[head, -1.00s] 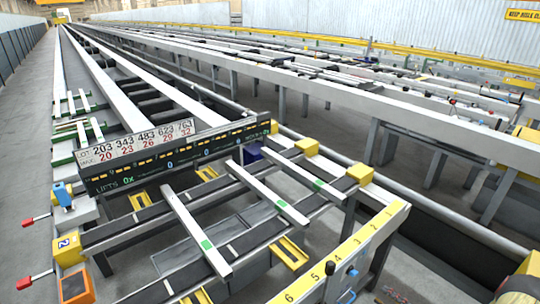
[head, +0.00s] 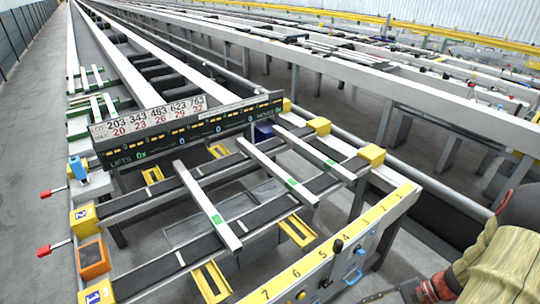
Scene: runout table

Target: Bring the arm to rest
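Part of my arm shows at the lower right of the head view, with a tan ribbed cover (head: 500,268), a dark rounded part above it, and dark and reddish parts at the bottom edge.
The runout table has dark belts and pale bars (head: 207,205) lying across them. A number board (head: 185,130) stands behind. Red-knobbed levers (head: 45,250) stick out left, near an orange-framed box (head: 93,258). Bare grey floor (head: 35,150) runs along the left.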

